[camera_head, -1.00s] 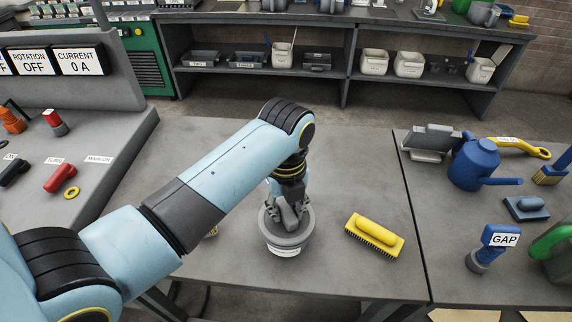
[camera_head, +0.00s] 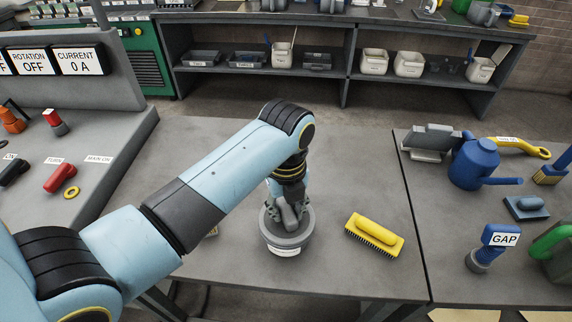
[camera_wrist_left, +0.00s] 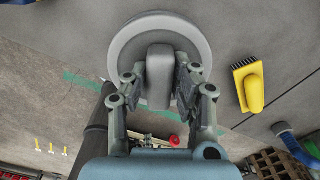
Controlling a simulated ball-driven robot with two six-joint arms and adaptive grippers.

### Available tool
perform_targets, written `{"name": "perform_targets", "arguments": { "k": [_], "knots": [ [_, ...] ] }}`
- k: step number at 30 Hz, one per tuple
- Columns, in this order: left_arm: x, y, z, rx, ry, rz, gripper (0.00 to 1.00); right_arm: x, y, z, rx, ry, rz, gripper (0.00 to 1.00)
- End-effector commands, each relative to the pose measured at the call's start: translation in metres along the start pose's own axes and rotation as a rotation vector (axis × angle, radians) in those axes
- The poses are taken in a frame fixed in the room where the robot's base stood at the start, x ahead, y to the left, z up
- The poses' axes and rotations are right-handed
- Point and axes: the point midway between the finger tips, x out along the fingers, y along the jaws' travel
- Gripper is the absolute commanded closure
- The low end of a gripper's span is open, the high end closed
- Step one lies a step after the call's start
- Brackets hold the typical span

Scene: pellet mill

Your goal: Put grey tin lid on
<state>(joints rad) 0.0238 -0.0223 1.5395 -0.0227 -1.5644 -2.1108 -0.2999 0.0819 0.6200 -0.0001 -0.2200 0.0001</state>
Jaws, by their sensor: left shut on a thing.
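The grey tin (camera_head: 287,247), with a white label on its front, stands on the table in the head view. The grey lid (camera_wrist_left: 195,36) is at the tin's top, and its raised handle (camera_wrist_left: 159,75) shows in the left wrist view. My left gripper (camera_head: 288,222) points down over the tin, shut on the lid's handle. In the left wrist view its two fingers (camera_wrist_left: 158,98) lie on either side of the handle. The lid covers the tin's mouth in the wrist view; I cannot tell whether it is fully seated. My right gripper is not in view.
A yellow brush (camera_head: 375,235) lies right of the tin. A blue can (camera_head: 474,163) and a blue GAP-labelled tool (camera_head: 490,248) stand on the right-hand table. A control panel (camera_head: 60,150) rises at left. The table (camera_head: 360,160) behind the tin is clear.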

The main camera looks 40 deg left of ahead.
Motion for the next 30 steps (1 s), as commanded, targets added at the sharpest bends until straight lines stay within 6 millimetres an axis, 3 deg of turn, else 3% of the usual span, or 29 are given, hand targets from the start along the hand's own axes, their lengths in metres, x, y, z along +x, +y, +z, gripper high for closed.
{"name": "perform_targets", "arguments": {
  "k": [10,11,16,22,27,30],
  "knots": [
    [0.0005,0.0001,0.0,0.0,0.0,0.0,1.0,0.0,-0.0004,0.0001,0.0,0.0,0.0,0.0],
    [0.0005,0.0001,0.0,0.0,0.0,0.0,0.72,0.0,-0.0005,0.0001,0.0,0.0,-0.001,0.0],
    [0.0005,0.0001,0.0,0.0,0.0,0.0,0.5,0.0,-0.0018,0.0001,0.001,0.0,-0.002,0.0],
    [0.0006,0.0001,-0.0001,0.0,0.0,0.0,0.48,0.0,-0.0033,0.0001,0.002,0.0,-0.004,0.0],
    [0.0007,0.0003,-0.0002,0.0,0.0,0.001,0.27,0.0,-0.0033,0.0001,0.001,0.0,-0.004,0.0],
    [0.0007,0.0003,-0.0002,0.0,0.0,0.001,0.24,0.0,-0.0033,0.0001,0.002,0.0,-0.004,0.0]
  ]
}}
